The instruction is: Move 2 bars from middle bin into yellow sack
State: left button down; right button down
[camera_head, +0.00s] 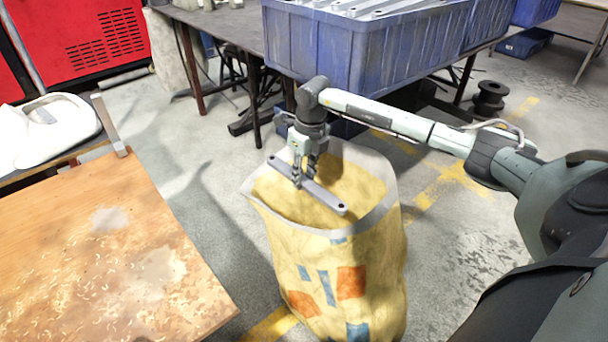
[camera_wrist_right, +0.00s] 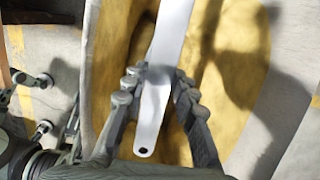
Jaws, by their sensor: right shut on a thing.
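The yellow sack (camera_head: 336,262) stands open on the floor in the middle of the head view, with coloured patches on its side. My right gripper (camera_head: 301,181) is over the sack's mouth and shut on a grey metal bar (camera_head: 326,197). The bar lies slanted across the opening, at about rim height; I cannot tell its exact height. In the right wrist view the bar (camera_wrist_right: 152,122) sits between the fingers, with the yellow sack (camera_wrist_right: 232,75) behind it. Blue bins (camera_head: 365,52) stand on the table at the back, with several bars (camera_head: 385,8) in the nearest one. My left gripper is not in view.
A wooden table (camera_head: 100,250) with an upright metal piece at its corner is at the left, close to the sack. A white object (camera_head: 50,133) lies beyond it. A black spool (camera_head: 490,98) stands on the floor at the back right.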

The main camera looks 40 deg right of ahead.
dwell(0.3)
jog(key=c, duration=1.1)
grip_release()
jog(key=shift+c, duration=0.2)
notch_tip(320, 180, up, 12)
jog(key=s, duration=0.1)
jog(key=shift+s, duration=0.2)
jog(key=shift+f, duration=0.1)
